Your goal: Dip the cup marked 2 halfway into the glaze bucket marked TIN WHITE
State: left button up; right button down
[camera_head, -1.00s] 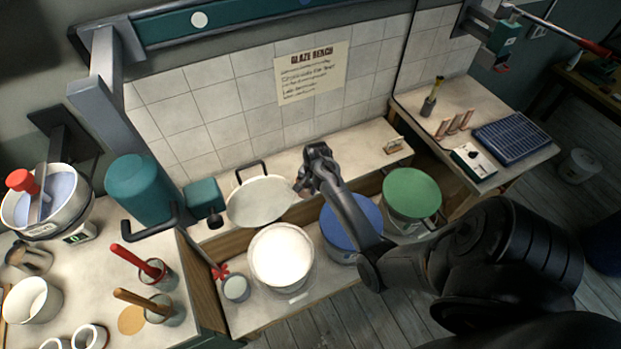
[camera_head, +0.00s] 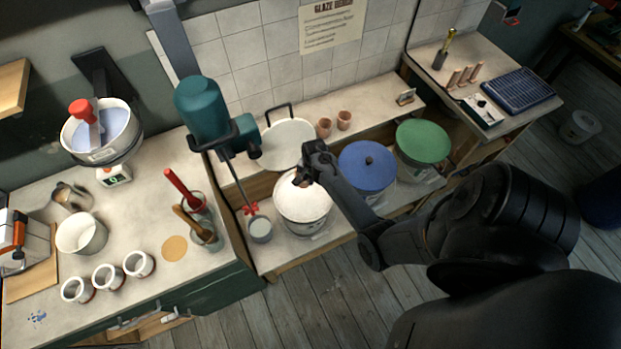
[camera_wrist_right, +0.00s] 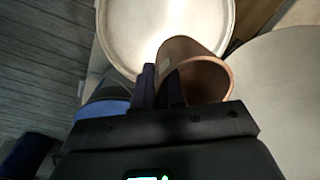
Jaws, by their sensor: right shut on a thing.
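My right gripper (camera_head: 308,168) is at the back part of the open white glaze bucket (camera_head: 303,219), shut on a brown clay cup (camera_head: 299,180). In the right wrist view, the gripper (camera_wrist_right: 160,84) pinches the wall of the cup (camera_wrist_right: 198,52), whose hollow mouth faces the camera. The white bucket (camera_wrist_right: 160,22) lies beyond the cup in that view. I cannot tell whether the cup touches the glaze. No number is readable on the cup, and no bucket name is readable. My left gripper is not in view.
Two brown cups (camera_head: 334,124) stand on the shelf beside a round pale tray (camera_head: 288,143). Blue (camera_head: 366,170) and green (camera_head: 422,141) lidded buckets stand right of the white one.

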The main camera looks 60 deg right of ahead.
jog(key=shift+a+f+b, duration=0.15)
jog(key=shift+f+b, duration=0.55)
jog(key=shift+f, duration=0.25)
notch_tip(320, 180, down, 8)
jog(key=b, duration=0.6)
jog(key=shift+b, duration=0.35)
jog(key=shift+f, duration=0.1)
jog(key=shift+f, duration=0.1)
notch_tip(320, 180, down, 5)
jog(key=b, duration=0.3)
